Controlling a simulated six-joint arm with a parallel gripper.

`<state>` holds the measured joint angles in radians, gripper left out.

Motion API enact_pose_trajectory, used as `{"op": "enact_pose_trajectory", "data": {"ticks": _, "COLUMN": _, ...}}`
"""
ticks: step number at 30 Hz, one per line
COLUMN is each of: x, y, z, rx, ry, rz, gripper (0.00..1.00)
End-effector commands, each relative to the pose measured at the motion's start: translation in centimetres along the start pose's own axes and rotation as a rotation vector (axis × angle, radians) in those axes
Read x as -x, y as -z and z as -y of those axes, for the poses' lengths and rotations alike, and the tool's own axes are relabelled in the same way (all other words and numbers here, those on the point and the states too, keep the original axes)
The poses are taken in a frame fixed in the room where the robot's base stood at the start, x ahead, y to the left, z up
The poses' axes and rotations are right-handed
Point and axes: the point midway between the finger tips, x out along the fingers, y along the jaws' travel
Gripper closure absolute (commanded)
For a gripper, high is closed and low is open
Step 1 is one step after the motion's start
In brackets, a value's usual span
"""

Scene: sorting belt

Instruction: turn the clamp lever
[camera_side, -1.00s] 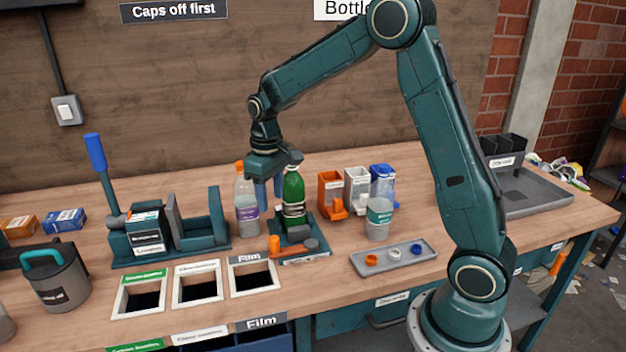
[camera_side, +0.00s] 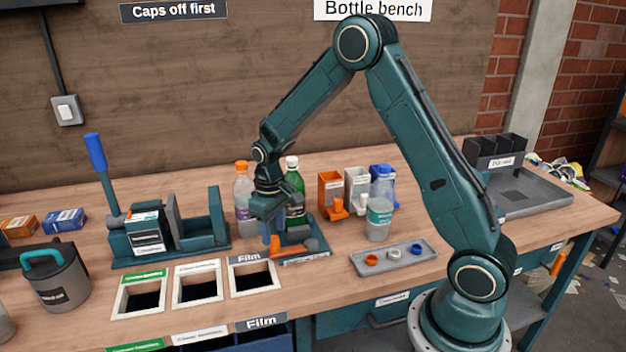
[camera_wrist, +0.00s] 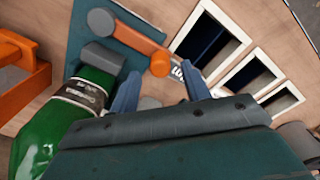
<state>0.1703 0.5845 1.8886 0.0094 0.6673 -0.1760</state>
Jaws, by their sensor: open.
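The clamp lever (camera_side: 288,251) is an orange bar with a knob, lying across the front of the teal clamp base by a grey pivot. In the wrist view the lever (camera_wrist: 135,40) runs from the grey pivot to its orange knob, just beyond my fingertips. The green bottle (camera_side: 294,187) with a white cap stands upright in the clamp; it also shows at the left of the wrist view (camera_wrist: 55,135). My gripper (camera_side: 271,236) is low in front of the bottle, just above the knob end. Its blue fingers (camera_wrist: 160,92) are apart with nothing between them. Contact with the lever cannot be told.
A clear bottle with an orange cap (camera_side: 242,190) stands left of the green bottle. Framed bin openings (camera_side: 252,259) lie at the front left. A grey cap tray (camera_side: 394,257) and a clear jar (camera_side: 378,220) are to the right. Orange and white holders stand behind.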

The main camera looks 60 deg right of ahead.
Motion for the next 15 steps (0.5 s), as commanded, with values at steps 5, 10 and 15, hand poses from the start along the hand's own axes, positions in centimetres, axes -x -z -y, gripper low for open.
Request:
{"op": "enact_pose_trajectory", "data": {"ticks": 5, "x": -2.5, "y": -0.1, "z": 0.0, "rx": 0.0, "ry": 0.001, "rz": 0.003, "gripper": 0.53}}
{"op": "enact_pose_trajectory", "data": {"ticks": 10, "x": -3.7, "y": -0.1, "z": 0.0, "rx": 0.0, "ry": 0.001, "rz": 0.002, "gripper": 0.53}}
{"op": "enact_pose_trajectory", "data": {"ticks": 15, "x": -4.2, "y": 0.0, "z": 0.0, "rx": 0.0, "ry": 0.0, "rz": 0.0, "gripper": 0.53}}
